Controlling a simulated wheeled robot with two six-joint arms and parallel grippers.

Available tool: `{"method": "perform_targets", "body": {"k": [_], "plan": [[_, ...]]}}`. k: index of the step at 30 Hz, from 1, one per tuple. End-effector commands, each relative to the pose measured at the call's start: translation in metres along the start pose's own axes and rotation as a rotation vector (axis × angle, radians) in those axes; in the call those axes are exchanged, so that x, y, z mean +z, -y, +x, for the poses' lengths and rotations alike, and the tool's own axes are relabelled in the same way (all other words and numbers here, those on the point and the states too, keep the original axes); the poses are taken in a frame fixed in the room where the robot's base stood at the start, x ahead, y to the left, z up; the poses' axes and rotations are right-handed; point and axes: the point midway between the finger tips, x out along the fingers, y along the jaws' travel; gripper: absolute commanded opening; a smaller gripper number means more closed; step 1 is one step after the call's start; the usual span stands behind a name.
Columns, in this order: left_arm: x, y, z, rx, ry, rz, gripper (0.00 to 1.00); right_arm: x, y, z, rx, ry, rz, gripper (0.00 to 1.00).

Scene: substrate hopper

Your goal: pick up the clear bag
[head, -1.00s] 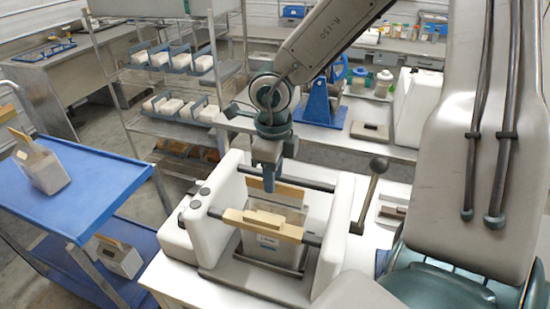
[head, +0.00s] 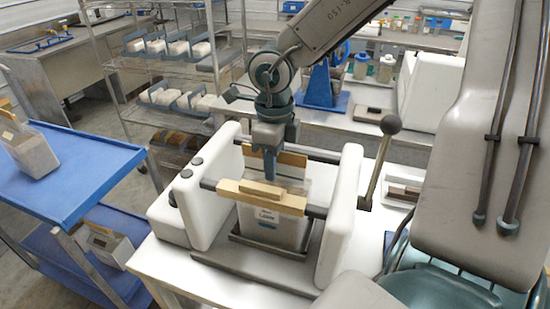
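A clear bag (head: 266,226) with a printed label stands upright in the white frame of a bench machine (head: 340,215). A pale wooden bar (head: 262,197) crosses in front of its upper part, and another wooden piece shows behind its top. My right gripper (head: 270,168) points down over the bag's top, between the two wooden pieces. Its fingers are seen nearly edge-on, so I cannot tell whether they are open or shut, or whether they touch the bag. My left gripper is not in view.
A lever with a dark knob (head: 390,125) rises right of the machine. A blue cart (head: 85,175) at left carries another bag (head: 30,152) on top and one (head: 108,245) below. A wire rack (head: 165,75) with white blocks stands behind.

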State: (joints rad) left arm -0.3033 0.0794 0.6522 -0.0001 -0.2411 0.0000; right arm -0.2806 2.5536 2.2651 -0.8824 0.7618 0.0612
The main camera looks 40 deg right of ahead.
Motion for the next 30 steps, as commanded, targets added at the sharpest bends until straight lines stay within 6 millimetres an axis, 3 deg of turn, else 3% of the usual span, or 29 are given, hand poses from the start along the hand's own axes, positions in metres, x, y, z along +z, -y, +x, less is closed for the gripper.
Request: {"method": "perform_targets", "body": {"k": [8, 14, 15, 26, 30], "plan": [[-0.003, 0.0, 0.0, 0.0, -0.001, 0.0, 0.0, 0.0, 0.0, 0.006, 0.0, 0.002, 0.001, 0.38], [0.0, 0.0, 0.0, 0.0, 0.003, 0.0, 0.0, 0.0, 0.0, 0.006, 0.0, 0.002, 0.001, 0.02], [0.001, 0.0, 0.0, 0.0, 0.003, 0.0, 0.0, 0.0, 0.0, 0.006, 0.001, 0.002, 0.001, 0.0], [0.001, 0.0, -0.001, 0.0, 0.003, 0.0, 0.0, 0.001, 0.001, 0.004, -0.001, 0.004, 0.001, 0.0], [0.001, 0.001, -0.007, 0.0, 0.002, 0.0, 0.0, 0.0, 0.003, -0.006, -0.002, 0.005, 0.003, 0.0]]}}
